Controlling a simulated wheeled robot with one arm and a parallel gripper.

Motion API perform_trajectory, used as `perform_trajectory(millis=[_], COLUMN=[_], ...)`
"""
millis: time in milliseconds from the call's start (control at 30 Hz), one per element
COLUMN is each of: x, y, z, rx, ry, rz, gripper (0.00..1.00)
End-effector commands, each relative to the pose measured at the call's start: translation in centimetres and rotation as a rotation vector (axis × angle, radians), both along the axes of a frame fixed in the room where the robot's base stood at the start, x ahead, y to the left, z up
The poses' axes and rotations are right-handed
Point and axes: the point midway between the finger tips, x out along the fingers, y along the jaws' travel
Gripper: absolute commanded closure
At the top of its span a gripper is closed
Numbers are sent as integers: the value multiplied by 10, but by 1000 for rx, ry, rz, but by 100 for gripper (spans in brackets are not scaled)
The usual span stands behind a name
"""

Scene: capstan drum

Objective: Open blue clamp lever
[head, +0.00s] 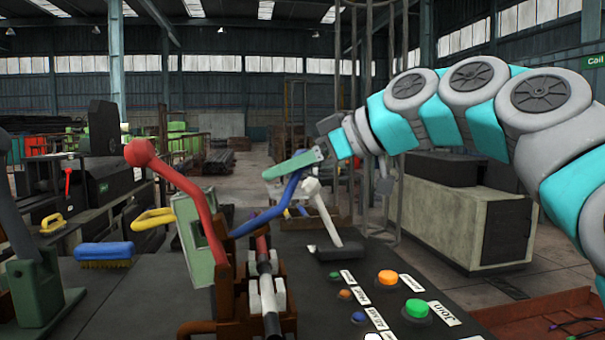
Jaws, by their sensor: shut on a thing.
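The blue clamp lever (268,213) rises at a slant from the clamp mechanism at the lower centre towards the upper right. My gripper (290,166) comes in from the right with its green fingers at the lever's upper end. It is shut on the lever there. The fingers hide part of the lever's tip, and the red lever and brown frame hide its lower end.
A red-knobbed lever (190,190) stands close left of the blue lever, on a brown frame (240,308). A white lever (324,210) stands just right. A console has orange (388,277) and green (417,308) buttons. A blue brush (104,252) lies left.

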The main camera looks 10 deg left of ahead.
Motion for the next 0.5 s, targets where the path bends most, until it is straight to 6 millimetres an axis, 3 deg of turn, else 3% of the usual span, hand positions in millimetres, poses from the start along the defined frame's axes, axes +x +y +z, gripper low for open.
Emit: perform_trajectory(millis=[100, 500], x=[-1, -9], y=[10, 35], z=[13, 26], rx=[-90, -282], ry=[-29, -83], rz=[-7, -5], gripper=[100, 100])
